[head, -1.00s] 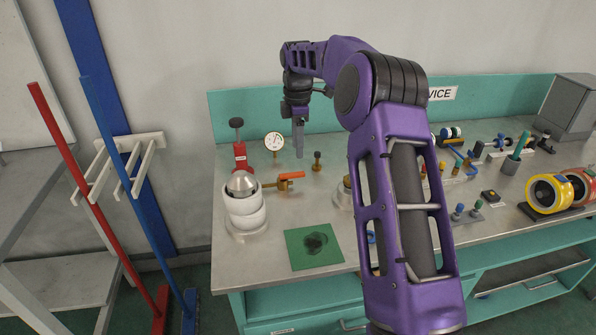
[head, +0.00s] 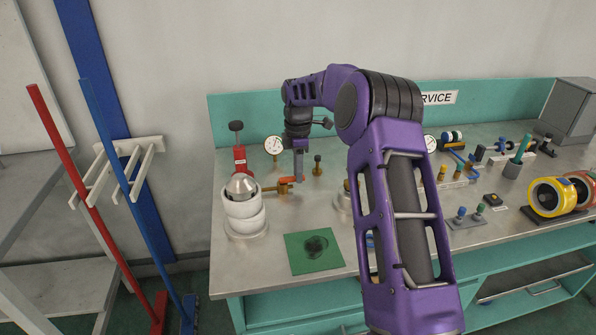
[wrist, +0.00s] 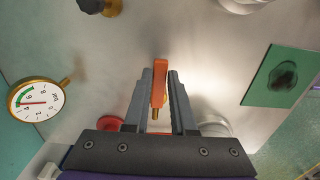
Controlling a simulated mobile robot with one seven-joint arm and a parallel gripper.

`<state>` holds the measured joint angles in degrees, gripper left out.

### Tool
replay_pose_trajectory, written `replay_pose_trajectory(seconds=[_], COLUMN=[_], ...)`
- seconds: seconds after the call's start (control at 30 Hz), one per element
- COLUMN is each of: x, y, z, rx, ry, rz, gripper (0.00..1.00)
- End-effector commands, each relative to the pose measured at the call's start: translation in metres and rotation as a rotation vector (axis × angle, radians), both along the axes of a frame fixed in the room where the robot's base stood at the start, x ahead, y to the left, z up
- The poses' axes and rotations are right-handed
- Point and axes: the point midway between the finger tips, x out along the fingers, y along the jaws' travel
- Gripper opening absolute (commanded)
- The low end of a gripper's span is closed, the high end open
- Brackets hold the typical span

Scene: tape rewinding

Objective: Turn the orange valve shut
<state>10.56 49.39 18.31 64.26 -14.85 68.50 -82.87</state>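The orange valve handle (head: 286,180) sits on a brass valve body (head: 282,189), just right of a white ringed stack on the bench. My gripper (head: 299,177) points down at the handle's right part. In the wrist view the orange handle (wrist: 159,78) lies between the two grey fingers of my gripper (wrist: 160,88), with one finger on each side. Any gap between fingers and handle is too small to judge, so I cannot tell whether they grip it. Brass shows below the handle in that view.
The white stack (head: 245,212) stands close left of the valve. A pressure gauge (head: 273,146) and a small brass knob (head: 317,165) stand behind. A green mat (head: 309,262) with a dark stain lies in front.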

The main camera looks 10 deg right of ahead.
Motion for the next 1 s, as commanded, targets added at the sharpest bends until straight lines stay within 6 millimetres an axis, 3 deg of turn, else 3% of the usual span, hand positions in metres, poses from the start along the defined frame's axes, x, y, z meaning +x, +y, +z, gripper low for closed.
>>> replay_pose_trajectory(seconds=[0.03, 0.1, 0.57, 1.0], x=[0.0, 0.0, -0.001, -0.015], y=[0.0, 0.0, 0.0, 0.003], z=[0.0, 0.0, 0.001, 0.003], rx=[0.0, 0.0, 0.0, 0.0], ry=[0.0, 0.0, 0.0, 0.001], rz=[0.0, 0.0, -0.028, -0.326], gripper=[0.13, 0.0, 0.0, 0.0])
